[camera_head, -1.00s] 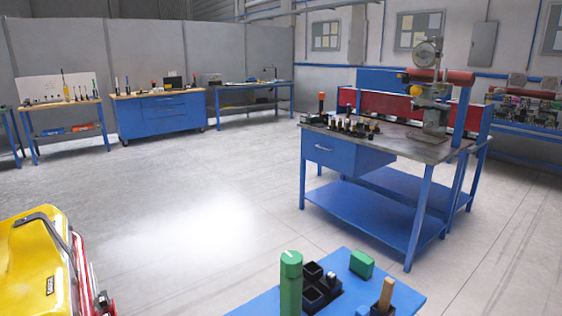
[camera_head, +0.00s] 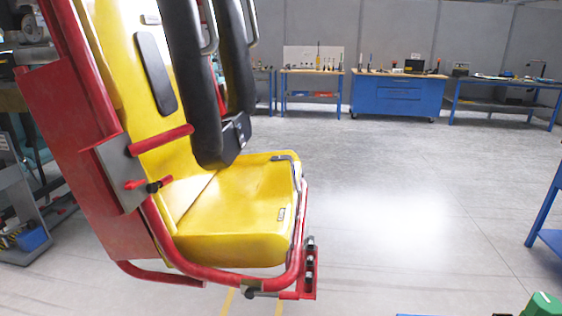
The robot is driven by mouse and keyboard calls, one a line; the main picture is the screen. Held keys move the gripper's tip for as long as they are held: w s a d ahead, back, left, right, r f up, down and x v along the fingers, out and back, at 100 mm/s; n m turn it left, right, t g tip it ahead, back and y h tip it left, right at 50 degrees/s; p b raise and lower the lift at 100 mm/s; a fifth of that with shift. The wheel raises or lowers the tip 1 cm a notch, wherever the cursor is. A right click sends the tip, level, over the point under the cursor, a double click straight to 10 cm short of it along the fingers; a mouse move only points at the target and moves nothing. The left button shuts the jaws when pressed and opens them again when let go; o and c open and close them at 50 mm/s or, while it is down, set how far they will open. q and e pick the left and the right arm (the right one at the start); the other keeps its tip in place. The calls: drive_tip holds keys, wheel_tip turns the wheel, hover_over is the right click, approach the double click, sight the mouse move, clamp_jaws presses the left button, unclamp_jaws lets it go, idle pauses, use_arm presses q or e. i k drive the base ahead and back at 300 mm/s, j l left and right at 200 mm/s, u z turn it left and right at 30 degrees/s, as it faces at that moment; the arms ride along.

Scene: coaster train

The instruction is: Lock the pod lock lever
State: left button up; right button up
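The coaster pod fills the left of the head view, with a yellow seat (camera_head: 235,215), a red tubular frame (camera_head: 215,274) and black padded restraints (camera_head: 190,95). On its side, a grey plate (camera_head: 112,165) carries a small lever (camera_head: 150,185) with red and black parts, possibly the pod lock lever. I cannot tell whether it is locked. Another black-knobbed red part (camera_head: 285,295) sits at the frame's lower front. Neither of my grippers is in view.
A blue workbench (camera_head: 398,95) and other tool tables stand along the back wall. A grey cart (camera_head: 18,205) stands at the far left. Open floor (camera_head: 410,210) lies right of the pod. A green object (camera_head: 541,304) shows at the lower right corner.

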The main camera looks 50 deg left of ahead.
sight(153, 188)
drive_tip(key=u, duration=2.2)
